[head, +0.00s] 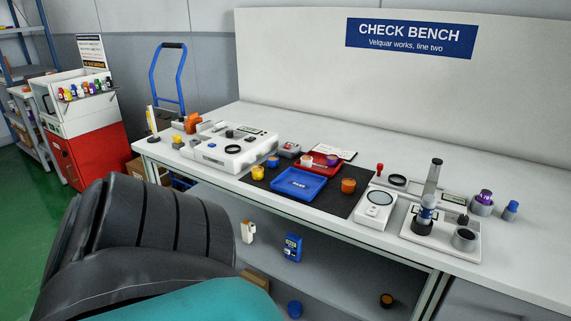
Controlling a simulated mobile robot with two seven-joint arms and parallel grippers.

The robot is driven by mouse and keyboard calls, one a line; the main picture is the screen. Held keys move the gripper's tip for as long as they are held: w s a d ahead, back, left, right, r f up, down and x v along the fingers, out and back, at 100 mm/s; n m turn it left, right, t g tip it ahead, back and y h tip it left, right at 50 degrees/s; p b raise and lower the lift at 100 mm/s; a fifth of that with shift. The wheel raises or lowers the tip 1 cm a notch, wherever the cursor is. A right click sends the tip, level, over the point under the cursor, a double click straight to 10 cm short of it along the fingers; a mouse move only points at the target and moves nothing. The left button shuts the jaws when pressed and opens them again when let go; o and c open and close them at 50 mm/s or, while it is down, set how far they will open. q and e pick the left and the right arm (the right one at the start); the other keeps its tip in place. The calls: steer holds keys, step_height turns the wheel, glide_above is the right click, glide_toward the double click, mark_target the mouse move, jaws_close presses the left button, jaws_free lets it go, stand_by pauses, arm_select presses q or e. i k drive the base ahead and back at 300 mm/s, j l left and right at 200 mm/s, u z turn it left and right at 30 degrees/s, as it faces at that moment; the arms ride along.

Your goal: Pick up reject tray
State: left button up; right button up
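A red tray (319,166), likely the reject tray, lies on the dark mat (344,203) on the white bench. It has small round pieces at it, one orange (306,161) and one darker (332,160). A blue tray (298,185) with small lettering I cannot read lies in front of it, on the near side of the mat, and hides part of the red tray's near side. Neither of my grippers shows in the head view. A large dark part of my own body fills the lower left.
A white machine (222,150) stands left of the trays. Yellow (257,173) and orange (348,186) pieces flank the blue tray. A white scale-like device (376,208) and a stand (425,218) are to the right. The bench behind is mostly clear.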

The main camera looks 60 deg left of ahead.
mark_target(319, 167)
steer(key=u, duration=1.85)
steer(key=i+j, duration=0.35)
steer(key=j, duration=0.15)
steer(key=i+j, duration=0.3)
steer(key=j, duration=0.15)
steer(key=j+u, duration=0.05)
